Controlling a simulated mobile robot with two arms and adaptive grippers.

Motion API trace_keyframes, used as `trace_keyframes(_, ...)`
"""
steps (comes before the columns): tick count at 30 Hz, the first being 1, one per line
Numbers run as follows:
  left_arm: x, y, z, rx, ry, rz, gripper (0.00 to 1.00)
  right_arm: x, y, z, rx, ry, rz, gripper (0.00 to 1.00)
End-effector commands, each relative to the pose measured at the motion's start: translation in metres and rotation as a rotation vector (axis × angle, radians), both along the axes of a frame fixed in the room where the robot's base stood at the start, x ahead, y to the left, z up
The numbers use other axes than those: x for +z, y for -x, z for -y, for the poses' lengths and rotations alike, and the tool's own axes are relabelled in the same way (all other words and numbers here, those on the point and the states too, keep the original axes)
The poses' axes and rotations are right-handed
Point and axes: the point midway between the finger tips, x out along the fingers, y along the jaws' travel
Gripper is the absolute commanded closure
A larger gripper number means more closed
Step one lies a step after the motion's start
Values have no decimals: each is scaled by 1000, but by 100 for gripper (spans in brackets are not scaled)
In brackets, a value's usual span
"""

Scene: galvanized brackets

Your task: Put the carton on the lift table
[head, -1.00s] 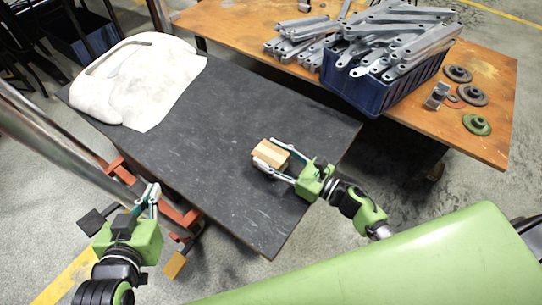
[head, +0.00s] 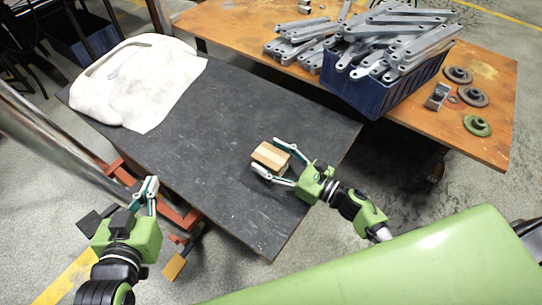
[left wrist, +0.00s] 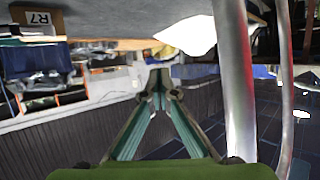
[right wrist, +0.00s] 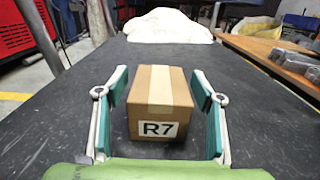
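The carton (head: 270,157) is a small brown box with a pale tape strip. It rests on the dark top of the lift table (head: 240,120), near the right front part. In the right wrist view the carton (right wrist: 160,103) stands upright with its R7 label facing me. My right gripper (head: 273,157) is open, one finger on each side of the carton. In the right wrist view there is a gap between the carton and each finger (right wrist: 160,110). My left gripper (head: 147,183) is shut and empty, beside the table's left front edge; its fingertips meet in the left wrist view (left wrist: 160,78).
A white draped sheet (head: 140,85) covers the table's far left. An orange workbench (head: 490,130) behind holds a blue bin (head: 385,90) full of metal brackets, plus several discs. A metal post (head: 60,140) stands at the left. The table's middle is clear.

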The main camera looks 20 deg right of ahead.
Motion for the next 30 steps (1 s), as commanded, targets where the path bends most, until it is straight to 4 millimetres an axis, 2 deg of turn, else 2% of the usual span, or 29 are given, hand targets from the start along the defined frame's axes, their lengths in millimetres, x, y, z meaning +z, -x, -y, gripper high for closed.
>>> trace_keyframes(8, 0, 0, 0, 0, -1, -4, 100, 1, 0, 0, 0, 0, 0, 39)
trace_keyframes(11, -11, 6, -2, 3, -14, -59, 100, 3, 0, 0, 0, 0, 0, 39)
trace_keyframes(24, -32, 20, -9, 11, -38, -165, 100, 2, 74, 57, -1, 2, -2, 39)
trace_keyframes(30, -37, 23, -10, 11, -43, -189, 100, 2, 91, 71, 0, 0, -1, 39)
